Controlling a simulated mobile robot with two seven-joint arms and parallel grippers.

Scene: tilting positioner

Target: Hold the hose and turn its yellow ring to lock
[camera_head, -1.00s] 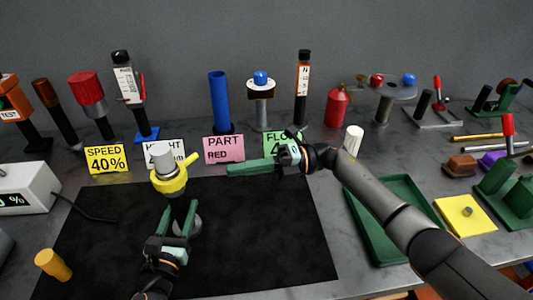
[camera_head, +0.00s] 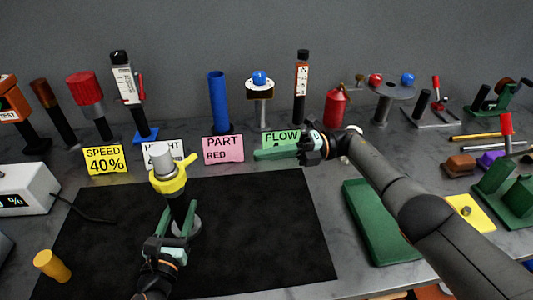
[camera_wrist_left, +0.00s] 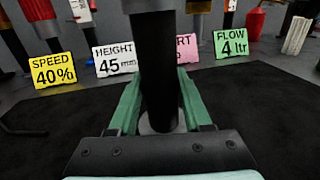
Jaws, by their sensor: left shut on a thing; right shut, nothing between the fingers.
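The hose (camera_head: 177,208) is a black upright cylinder on a round grey base on the black mat. It also shows in the left wrist view (camera_wrist_left: 158,75). Its yellow ring (camera_head: 172,181), with a lug sticking out to the upper right, sits near the top, below a light grey cylinder (camera_head: 163,158). My left gripper (camera_head: 179,225) is shut on the hose below the ring, one finger on each side. My right gripper (camera_head: 262,154) is shut and empty, in the air to the right of the ring and apart from it, in front of the green FLOW card.
The black mat (camera_head: 270,230) is mostly clear. A yellow cylinder (camera_head: 52,265) stands at the front left. Cards (camera_head: 223,149) and posts line the back. A green tray (camera_head: 370,225) lies to the right under my right arm.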

